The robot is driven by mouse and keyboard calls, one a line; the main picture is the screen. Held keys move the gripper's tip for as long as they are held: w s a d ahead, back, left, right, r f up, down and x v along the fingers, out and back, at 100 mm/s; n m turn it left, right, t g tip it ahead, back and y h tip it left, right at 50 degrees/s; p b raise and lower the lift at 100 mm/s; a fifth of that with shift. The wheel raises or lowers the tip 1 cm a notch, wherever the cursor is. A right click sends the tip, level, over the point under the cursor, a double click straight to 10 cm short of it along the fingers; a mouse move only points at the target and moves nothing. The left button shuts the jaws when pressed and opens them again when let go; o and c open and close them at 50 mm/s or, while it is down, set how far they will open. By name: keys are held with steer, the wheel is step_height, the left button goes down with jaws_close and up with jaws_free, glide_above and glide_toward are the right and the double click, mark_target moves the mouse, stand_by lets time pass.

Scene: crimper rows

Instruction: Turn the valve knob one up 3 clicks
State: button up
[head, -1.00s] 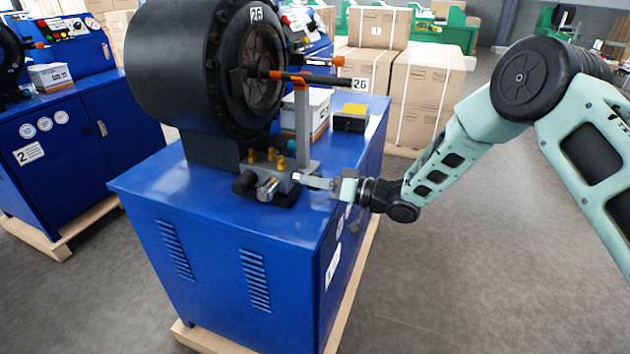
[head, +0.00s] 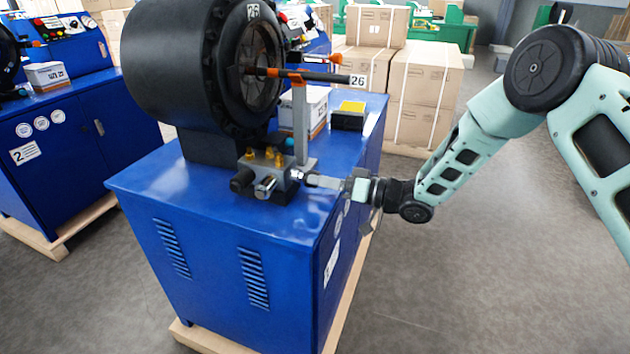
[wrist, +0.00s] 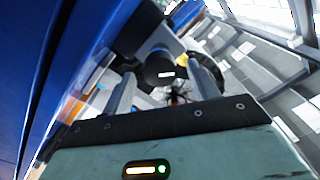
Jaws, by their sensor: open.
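The valve block (head: 270,165) is a grey block with brass fittings, on the blue cabinet top under the big black crimper head. A dark knob (head: 241,180) and a silver-ended knob (head: 265,187) stick out of its front. I cannot tell which is knob one. My gripper (head: 302,176) is at the block's right end, fingers pointing left. In the wrist view my gripper (wrist: 163,72) has its two fingers apart. A round black part with a white mark (wrist: 160,68) shows between them; I cannot tell whether the fingers touch it.
The crimper head (head: 190,70) overhangs the block. An upright grey bracket (head: 300,125) stands just behind my fingers. A white box (head: 305,108) and a yellow-topped black box (head: 349,115) sit farther back. The floor right of the cabinet (head: 270,235) is clear.

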steer(key=b+v, duration=0.2)
steer(key=v, duration=1.2)
steer(key=shift+d, duration=0.2)
steer(key=shift+s, duration=0.1)
steer(key=s+a+r+t+h+p, duration=0.1)
steer(key=s+a+r+h, duration=0.3)
steer(key=h, duration=0.6)
steer(key=s+d+r+g+h, duration=0.1)
steer(key=s+g+h, duration=0.2)
steer(key=s, duration=1.1)
steer(key=s+d+r+g+h, duration=0.2)
steer(key=s+g+h, duration=0.1)
steer(key=s, duration=1.2)
steer(key=shift+r+g+p, duration=0.3)
steer(key=shift+g+p, duration=0.1)
steer(key=shift+g, duration=0.2)
